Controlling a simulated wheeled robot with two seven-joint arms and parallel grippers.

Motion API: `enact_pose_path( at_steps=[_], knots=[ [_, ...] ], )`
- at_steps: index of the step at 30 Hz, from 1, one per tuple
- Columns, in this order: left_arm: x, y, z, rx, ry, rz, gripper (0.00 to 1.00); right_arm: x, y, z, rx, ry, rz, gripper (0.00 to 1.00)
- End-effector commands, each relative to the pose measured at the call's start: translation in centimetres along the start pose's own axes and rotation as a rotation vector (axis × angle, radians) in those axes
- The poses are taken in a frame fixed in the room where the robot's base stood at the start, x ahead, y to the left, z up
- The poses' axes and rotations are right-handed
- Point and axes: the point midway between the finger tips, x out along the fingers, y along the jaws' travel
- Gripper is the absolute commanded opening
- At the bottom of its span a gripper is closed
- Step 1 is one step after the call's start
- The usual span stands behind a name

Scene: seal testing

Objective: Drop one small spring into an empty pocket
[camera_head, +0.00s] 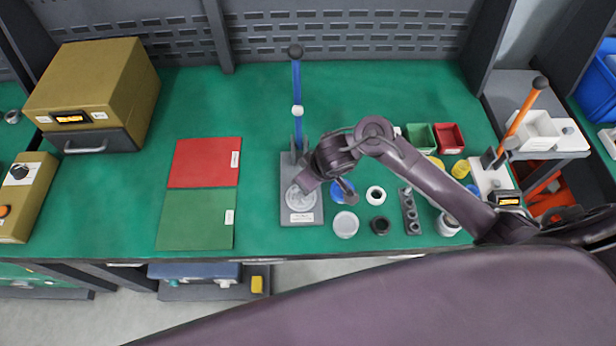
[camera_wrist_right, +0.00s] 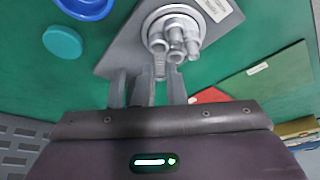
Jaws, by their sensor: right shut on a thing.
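A grey base plate (camera_head: 287,217) carries a round pale holder (camera_head: 301,199) near its front end. In the right wrist view the holder (camera_wrist_right: 155,20) has several small upright metal cylinders (camera_wrist_right: 176,37) clustered on it. My right gripper (camera_head: 303,184) is low over the back of the holder. In the wrist view its fingers (camera_wrist_right: 146,90) are close together at the holder's near side, shut on a small grey piece (camera_wrist_right: 160,70), seemingly the spring, at the cluster's edge. I cannot tell whether it is inside a pocket. My left gripper is out of view.
A blue upright post with a black knob (camera_head: 296,52) rises behind the holder. A blue dish (camera_head: 342,191), a white ring (camera_head: 376,194), a black ring (camera_head: 380,225) and a grey strip with holes (camera_head: 410,212) lie to the right. Red (camera_head: 205,160) and green (camera_head: 196,220) mats lie left.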

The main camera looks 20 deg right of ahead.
Motion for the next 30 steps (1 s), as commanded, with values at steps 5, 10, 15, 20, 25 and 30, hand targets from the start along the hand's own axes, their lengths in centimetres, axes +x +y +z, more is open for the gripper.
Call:
enact_pose_path(
  at_steps=[5, 10, 15, 20, 25, 30],
  knots=[
    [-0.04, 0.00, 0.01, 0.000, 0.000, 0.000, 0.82, -0.03, 0.00, -0.03, 0.000, 0.000, 0.000, 0.00],
    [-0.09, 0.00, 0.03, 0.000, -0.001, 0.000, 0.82, -0.05, 0.00, -0.02, 0.001, 0.000, 0.000, 0.00],
    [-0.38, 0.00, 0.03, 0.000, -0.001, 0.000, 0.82, -0.13, 0.01, 0.03, 0.002, 0.000, 0.000, 0.00],
    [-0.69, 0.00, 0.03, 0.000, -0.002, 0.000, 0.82, -0.15, -0.01, 0.15, 0.001, -0.001, 0.000, 0.00],
    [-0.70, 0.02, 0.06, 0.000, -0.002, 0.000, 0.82, -0.08, 0.00, 0.19, 0.001, 0.000, 0.000, 0.00],
    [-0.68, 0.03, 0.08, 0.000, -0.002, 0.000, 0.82, -0.07, 0.00, 0.19, 0.001, 0.000, 0.000, 0.00]
  ],
)
